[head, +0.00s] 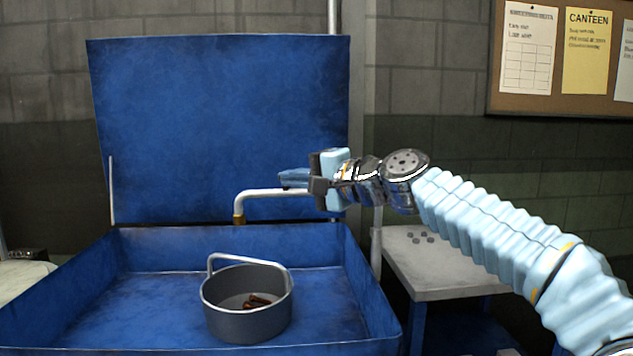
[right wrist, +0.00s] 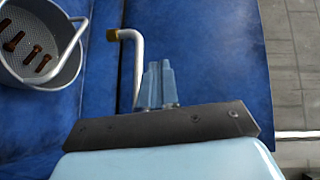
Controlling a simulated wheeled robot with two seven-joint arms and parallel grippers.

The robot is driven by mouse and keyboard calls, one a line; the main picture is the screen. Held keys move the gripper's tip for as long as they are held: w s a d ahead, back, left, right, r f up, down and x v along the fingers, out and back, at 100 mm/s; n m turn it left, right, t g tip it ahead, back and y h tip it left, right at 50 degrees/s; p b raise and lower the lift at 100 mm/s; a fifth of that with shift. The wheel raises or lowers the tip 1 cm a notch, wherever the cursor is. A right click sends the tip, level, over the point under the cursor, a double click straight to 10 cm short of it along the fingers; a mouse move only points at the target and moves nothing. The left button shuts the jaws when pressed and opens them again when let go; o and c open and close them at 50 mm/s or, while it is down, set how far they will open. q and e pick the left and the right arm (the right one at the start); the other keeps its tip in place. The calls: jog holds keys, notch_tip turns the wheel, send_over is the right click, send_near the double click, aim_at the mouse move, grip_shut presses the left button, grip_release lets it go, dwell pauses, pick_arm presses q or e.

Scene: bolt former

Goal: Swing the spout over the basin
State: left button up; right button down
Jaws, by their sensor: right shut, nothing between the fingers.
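The spout (head: 268,193) is a white pipe with a brass tip that bends down, at the back of the blue basin (head: 170,287). In the right wrist view the spout (right wrist: 138,62) lies just left of the fingers. My right gripper (head: 284,178) is shut and empty. In the head view its fingers overlap the top of the spout's right part; I cannot tell if they touch it. The right gripper also shows in the right wrist view (right wrist: 157,75), over the blue back panel or basin wall. My left gripper is in neither view.
A grey metal basket (head: 246,322) with a raised handle and several rusty bolts stands in the basin. The blue lid (head: 215,120) stands upright behind. A grey side table (head: 445,275) with small dark pieces is to the right.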

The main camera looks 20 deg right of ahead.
jog(key=s+a, duration=0.4)
jog(key=s, duration=0.2)
jog(key=shift+s+a+r, duration=0.25)
jog(key=shift+s+a, duration=0.1)
